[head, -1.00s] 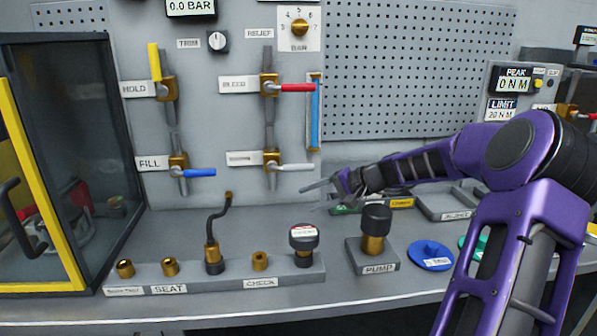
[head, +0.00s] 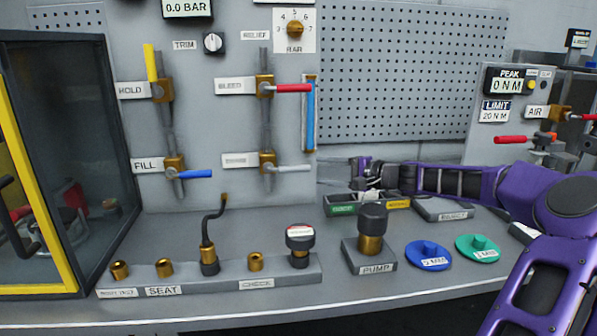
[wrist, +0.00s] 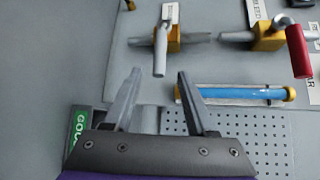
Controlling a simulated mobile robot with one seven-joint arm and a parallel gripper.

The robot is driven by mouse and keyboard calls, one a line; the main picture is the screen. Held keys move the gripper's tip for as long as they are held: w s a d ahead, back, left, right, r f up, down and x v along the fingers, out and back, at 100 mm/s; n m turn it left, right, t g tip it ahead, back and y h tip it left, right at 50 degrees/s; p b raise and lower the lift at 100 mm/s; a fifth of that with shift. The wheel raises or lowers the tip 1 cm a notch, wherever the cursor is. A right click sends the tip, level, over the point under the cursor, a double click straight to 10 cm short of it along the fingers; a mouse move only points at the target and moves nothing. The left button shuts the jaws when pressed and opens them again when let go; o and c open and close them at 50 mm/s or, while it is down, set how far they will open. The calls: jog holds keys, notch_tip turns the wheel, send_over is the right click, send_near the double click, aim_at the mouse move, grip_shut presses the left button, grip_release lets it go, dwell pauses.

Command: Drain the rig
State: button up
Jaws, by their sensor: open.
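The grey-handled valve (head: 290,168) is on the panel's lower right pipe, its lever level and pointing right; its label is too blurred to read. In the wrist view its grey lever (wrist: 160,50) lies beyond my fingertips. Above it is the red BLEED lever (head: 294,88), level; it also shows in the wrist view (wrist: 298,52). The blue FILL lever (head: 196,174) is level and the yellow HOLD lever (head: 150,62) points up. The blue sight tube (head: 310,115) stands right of the valves. My gripper (wrist: 155,85) is open and empty, apart from the grey lever.
The display (head: 187,8) reads 0.0 BAR. Below are the fittings block (head: 215,280), the PUMP block (head: 370,260), and blue (head: 428,262) and green (head: 477,248) discs. Small bins (head: 342,210) stand under my gripper. A glass-sided cabinet (head: 80,130) is at left.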

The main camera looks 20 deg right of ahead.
aim_at(302, 169)
jog(key=x, duration=0.9)
jog(key=shift+a+f, duration=0.1)
grip_shut()
dwell(1.1)
